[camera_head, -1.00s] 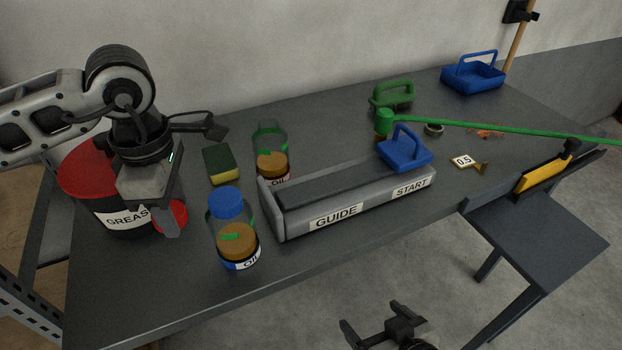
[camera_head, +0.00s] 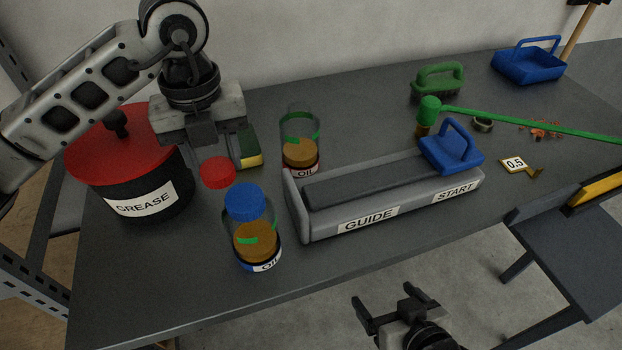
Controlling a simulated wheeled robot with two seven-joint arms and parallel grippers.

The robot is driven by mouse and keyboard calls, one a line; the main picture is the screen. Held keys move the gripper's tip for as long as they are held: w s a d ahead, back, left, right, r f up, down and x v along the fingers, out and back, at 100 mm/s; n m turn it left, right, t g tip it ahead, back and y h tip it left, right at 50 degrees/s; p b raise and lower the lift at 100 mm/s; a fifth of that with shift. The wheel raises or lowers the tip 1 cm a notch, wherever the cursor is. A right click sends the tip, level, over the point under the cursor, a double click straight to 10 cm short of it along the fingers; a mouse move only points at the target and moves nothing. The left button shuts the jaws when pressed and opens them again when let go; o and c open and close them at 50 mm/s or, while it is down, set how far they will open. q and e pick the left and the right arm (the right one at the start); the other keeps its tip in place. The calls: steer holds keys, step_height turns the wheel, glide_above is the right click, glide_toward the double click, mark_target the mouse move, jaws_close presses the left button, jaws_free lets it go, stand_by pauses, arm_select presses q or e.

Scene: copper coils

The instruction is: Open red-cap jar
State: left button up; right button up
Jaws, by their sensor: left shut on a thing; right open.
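The red cap (camera_head: 217,172) is off its jar and sits at the fingers of my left gripper (camera_head: 208,138), which is shut on it. The fingertips are partly hard to make out. The uncapped clear jar (camera_head: 302,142), with an OIL label and amber contents, stands upright behind the guide tray's left end. A similar jar with a blue cap (camera_head: 243,202) stands nearer the front edge. My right gripper (camera_head: 387,299) is open and empty, low in front of the table.
A black GREASE bucket with a red lid (camera_head: 135,150) stands at left. A green-yellow sponge (camera_head: 249,147) is partly hidden behind my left gripper. The grey guide tray (camera_head: 405,212) holds a blue-handled block (camera_head: 450,150). The front left tabletop is clear.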

mark_target(223, 185)
arm_select(q)
steer(key=shift+s+f, duration=0.1)
steer(key=shift+f, duration=0.3)
step_height(223, 185, down, 5)
steer(key=shift+f, duration=0.15)
steer(key=shift+f+p, duration=0.35)
steer(key=shift+f, duration=1.65)
steer(key=shift+f, duration=0.1)
steer(key=o, duration=1.1)
